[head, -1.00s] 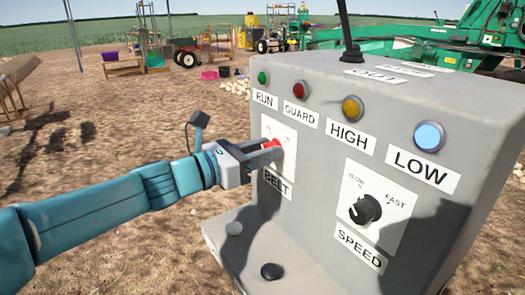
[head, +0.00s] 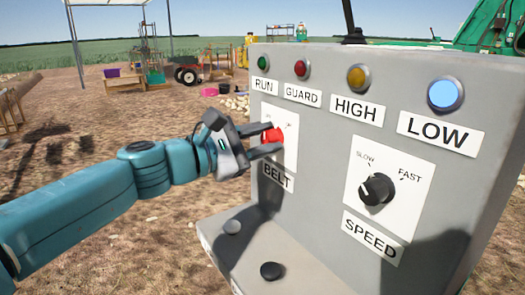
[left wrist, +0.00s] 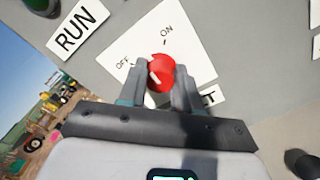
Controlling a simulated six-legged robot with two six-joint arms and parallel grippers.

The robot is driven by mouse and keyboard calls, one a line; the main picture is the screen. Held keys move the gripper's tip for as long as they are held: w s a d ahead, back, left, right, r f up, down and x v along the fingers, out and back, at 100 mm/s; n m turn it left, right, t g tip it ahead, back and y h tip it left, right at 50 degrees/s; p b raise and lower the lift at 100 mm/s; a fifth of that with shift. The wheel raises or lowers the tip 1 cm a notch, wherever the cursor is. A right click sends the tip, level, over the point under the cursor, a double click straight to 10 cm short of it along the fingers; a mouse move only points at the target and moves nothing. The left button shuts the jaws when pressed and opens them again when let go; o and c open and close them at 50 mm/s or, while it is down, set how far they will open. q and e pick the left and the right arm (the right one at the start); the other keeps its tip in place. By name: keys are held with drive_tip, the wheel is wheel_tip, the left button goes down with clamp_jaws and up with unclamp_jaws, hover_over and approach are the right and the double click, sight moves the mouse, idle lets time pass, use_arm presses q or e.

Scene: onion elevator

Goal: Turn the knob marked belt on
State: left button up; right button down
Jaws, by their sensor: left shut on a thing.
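The red belt knob (head: 271,135) sits on a white plate (head: 288,121) above the label BELT on the grey control box. My left gripper (head: 264,140) comes in from the left, its fingers on either side of the knob and shut on it. In the left wrist view the red knob (left wrist: 160,73) is between the two fingers, with OFF to its upper left and ON above it. A short white mark shows on the knob; which word it points to is hard to tell. My right gripper is not in view.
The black speed knob (head: 377,189) is on the same panel, to the right. A row of lamps runs above, with the blue LOW lamp (head: 445,94) bright. A ledge with a black button (head: 271,270) and a pale button (head: 232,227) juts out below.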

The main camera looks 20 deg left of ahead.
use_arm(q)
drive_tip(key=m+b, duration=0.1)
drive_tip(key=m, duration=0.1)
drive_tip(key=m+b, duration=0.2)
drive_tip(key=shift+f+m, duration=0.2)
drive_tip(key=shift+m, duration=0.1)
drive_tip(key=shift+r+m+b, duration=0.1)
drive_tip(key=shift+m+b, duration=1.2)
drive_tip(key=shift+m, duration=0.7)
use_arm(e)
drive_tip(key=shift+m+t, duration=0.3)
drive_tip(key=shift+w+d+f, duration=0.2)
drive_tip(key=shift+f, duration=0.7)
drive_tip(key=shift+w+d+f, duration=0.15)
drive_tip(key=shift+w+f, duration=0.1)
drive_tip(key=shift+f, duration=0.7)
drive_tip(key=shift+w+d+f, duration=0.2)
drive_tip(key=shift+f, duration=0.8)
use_arm(q)
drive_tip(key=o, duration=1.1)
drive_tip(key=shift+c, duration=0.2)
drive_tip(key=v, duration=1.6)
